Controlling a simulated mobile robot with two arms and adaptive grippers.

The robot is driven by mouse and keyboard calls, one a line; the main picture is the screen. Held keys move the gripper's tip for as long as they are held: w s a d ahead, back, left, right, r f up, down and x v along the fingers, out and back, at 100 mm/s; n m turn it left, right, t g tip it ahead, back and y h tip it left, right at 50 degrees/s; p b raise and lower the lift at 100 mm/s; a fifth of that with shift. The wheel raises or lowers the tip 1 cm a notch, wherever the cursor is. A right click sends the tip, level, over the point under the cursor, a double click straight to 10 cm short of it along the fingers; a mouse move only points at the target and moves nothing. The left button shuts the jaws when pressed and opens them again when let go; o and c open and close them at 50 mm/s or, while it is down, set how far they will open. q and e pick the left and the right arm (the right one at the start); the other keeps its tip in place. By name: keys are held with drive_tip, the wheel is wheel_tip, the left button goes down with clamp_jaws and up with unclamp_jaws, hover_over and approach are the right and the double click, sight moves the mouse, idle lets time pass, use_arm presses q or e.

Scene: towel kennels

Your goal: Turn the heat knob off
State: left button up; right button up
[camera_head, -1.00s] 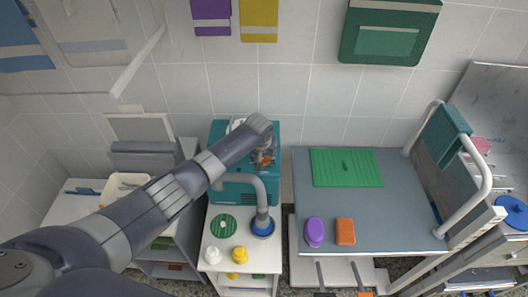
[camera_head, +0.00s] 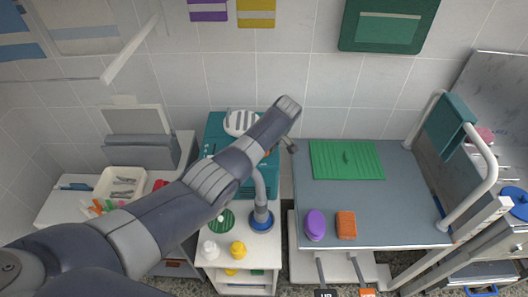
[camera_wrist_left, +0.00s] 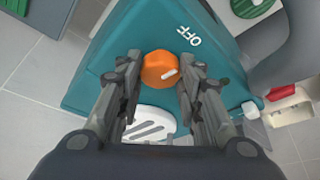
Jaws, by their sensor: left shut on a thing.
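The teal heater box (camera_head: 215,132) stands against the tiled wall on a white cart; it fills much of the left wrist view (camera_wrist_left: 110,55). Its orange heat knob (camera_wrist_left: 157,67) has a white mark pointing right, slightly upward in the left wrist view. White OFF lettering (camera_wrist_left: 188,36) is on the face above and right of the knob, and the mark is not aligned with it. My left gripper (camera_wrist_left: 159,74) is shut on the knob, with one finger on each side. My right gripper is not in view.
A blue-based grey hose (camera_head: 261,221) stands beside the box, near a green striped disc (camera_head: 221,219) and white and yellow bottles (camera_head: 238,250). A grey table (camera_head: 400,220) at right holds a green mat (camera_head: 345,160), a purple brush (camera_head: 315,224) and an orange block (camera_head: 346,225).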

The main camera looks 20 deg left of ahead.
use_arm(q)
drive_tip(key=shift+f+n+g+b, duration=0.1)
drive_tip(key=shift+n+g+b, duration=0.2)
drive_tip(key=shift+n+b, duration=0.2)
drive_tip(key=o, duration=1)
drive_tip(key=shift+o, duration=0.2)
drive_tip(key=v, duration=1.2)
drive_tip(key=shift+s+d+f, duration=0.1)
